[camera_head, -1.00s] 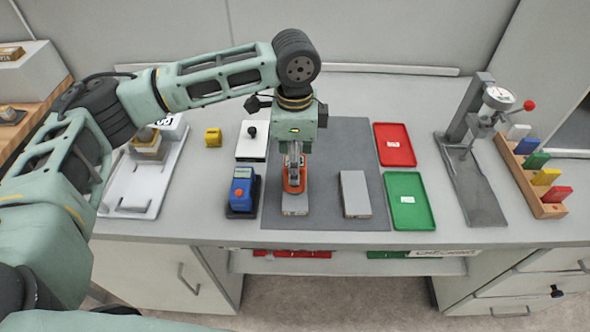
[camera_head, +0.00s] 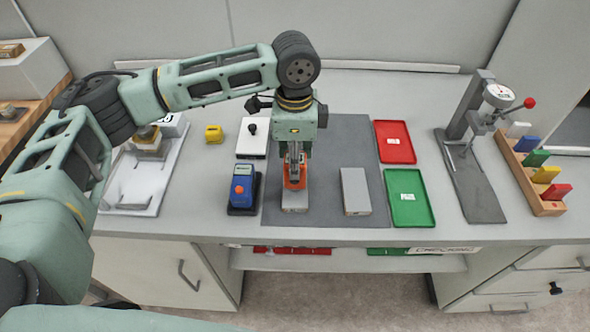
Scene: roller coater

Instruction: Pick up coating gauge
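A blue instrument with an orange button (camera_head: 242,187) sits on a black base to the left of the mat. My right gripper is out of view.
A second grey block (camera_head: 355,191) lies on the dark mat (camera_head: 330,150). Red (camera_head: 394,130) and green (camera_head: 409,215) trays lie to the right, then a dial gauge stand (camera_head: 470,165) and a wooden rack (camera_head: 540,203). A white block (camera_head: 252,147) and yellow object (camera_head: 214,134) are left.

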